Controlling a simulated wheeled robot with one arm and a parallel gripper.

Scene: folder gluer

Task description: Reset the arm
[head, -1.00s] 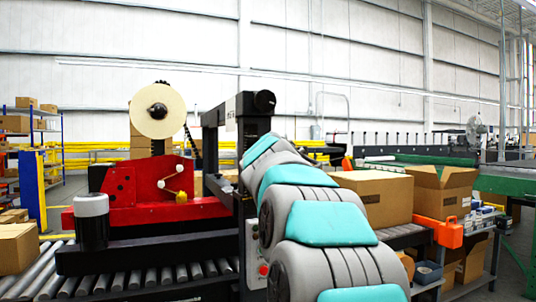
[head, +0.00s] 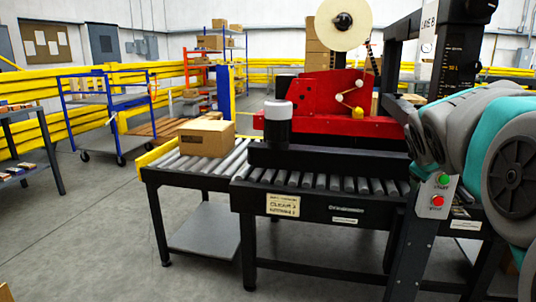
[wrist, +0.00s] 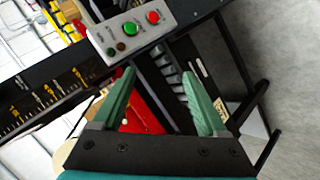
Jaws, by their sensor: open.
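My gripper (wrist: 155,100) shows in the wrist view with its two green fingers spread apart and nothing between them. Beyond the fingers are the black frame of the taping machine and its grey control box (wrist: 131,29) with a green and a red button. In the head view my grey and teal arm fills the right side, in front of the machine's black column (head: 448,62). The gripper itself is not visible in the head view. The control box (head: 437,195) shows there just left of the arm.
The red machine head (head: 315,105) stands over a roller conveyor (head: 330,184). A closed carton (head: 206,137) sits on the rollers at its left. A blue cart (head: 108,110) and yellow rails (head: 185,75) stand behind.

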